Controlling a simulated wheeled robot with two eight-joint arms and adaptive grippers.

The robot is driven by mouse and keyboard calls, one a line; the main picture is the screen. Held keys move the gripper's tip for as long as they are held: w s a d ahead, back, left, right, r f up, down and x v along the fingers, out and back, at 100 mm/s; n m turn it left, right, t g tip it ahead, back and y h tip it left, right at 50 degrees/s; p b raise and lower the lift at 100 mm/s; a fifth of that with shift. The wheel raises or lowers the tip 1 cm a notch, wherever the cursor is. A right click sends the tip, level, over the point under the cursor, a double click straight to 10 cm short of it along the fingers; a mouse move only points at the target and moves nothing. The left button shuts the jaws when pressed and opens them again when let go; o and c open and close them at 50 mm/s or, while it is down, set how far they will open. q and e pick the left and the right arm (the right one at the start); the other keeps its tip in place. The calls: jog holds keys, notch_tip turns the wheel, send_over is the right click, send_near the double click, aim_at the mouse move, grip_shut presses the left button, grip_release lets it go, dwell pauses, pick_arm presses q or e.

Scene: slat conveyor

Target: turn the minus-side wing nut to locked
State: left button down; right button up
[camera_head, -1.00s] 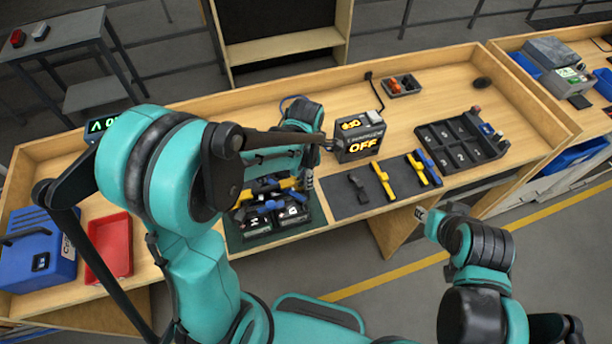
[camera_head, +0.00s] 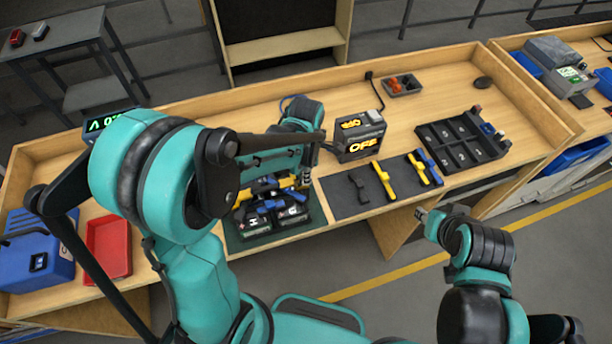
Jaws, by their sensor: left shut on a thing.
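Two dark battery blocks with blue parts on top, a battery pack (camera_head: 290,212), stand on a green mat (camera_head: 243,240) at the bench's front middle. A yellow bar (camera_head: 284,184) lies across their far side. My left gripper (camera_head: 306,178) reaches down at the right end of this bar. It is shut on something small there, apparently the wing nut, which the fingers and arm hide. The wing nut's turn position and side marks cannot be read. My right gripper (camera_head: 421,213) hangs in front of the bench, apart from everything; its fingers are too small to judge.
A dark box reading OFF (camera_head: 352,150) stands just right of my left gripper. A dark mat (camera_head: 343,204) with black, yellow and blue tools lies to the right, beside a black compartment tray (camera_head: 463,150). A red tray (camera_head: 108,250) and blue case (camera_head: 36,262) are at left.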

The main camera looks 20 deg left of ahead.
pick_arm(q)
jog(key=m+b, duration=0.1)
jog(key=m, duration=0.2)
jog(key=shift+m, duration=0.3)
jog(key=m+b, duration=0.1)
jog(key=m, duration=0.3)
jog(key=shift+m, duration=0.3)
jog(key=m, duration=0.3)
jog(key=shift+m+b, duration=0.3)
jog(key=shift+b, duration=0.05)
jog(key=shift+m, duration=1.9)
jog(key=shift+b, duration=0.3)
jog(key=c, duration=1.7)
grip_release()
jog(key=shift+r, duration=0.1)
